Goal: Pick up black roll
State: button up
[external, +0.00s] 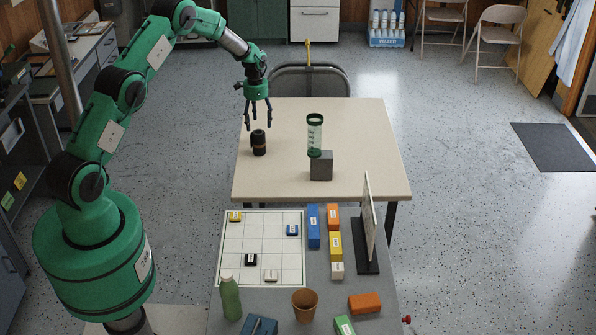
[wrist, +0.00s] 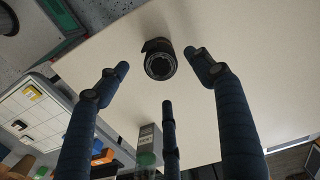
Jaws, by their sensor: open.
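The black roll (external: 259,143) stands upright on the beige table near its left edge in the external view. In the wrist view the black roll (wrist: 159,61) lies near the top centre, with a round end facing the camera and a loose flap at its upper left. My gripper (external: 259,120) is above the table, slightly above the roll, with its fingers pointing down. In the wrist view my gripper (wrist: 160,85) has its dark blue fingers spread apart, with nothing between them touching the roll.
A grey block (external: 321,166) and a clear green-capped cylinder (external: 315,136) stand right of the roll. The grey front table (external: 335,290) holds a grid board (external: 262,262), coloured blocks, an upright panel (external: 368,215), a green bottle (external: 230,298) and a brown cup (external: 305,305). The beige table's right side is clear.

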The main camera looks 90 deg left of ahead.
aim_at(258, 132)
jog(key=shift+f, duration=4.2)
jog(key=shift+f, duration=0.1)
jog(key=shift+f+b, duration=0.45)
jog(key=shift+f, duration=2.05)
jog(key=c, duration=1.3)
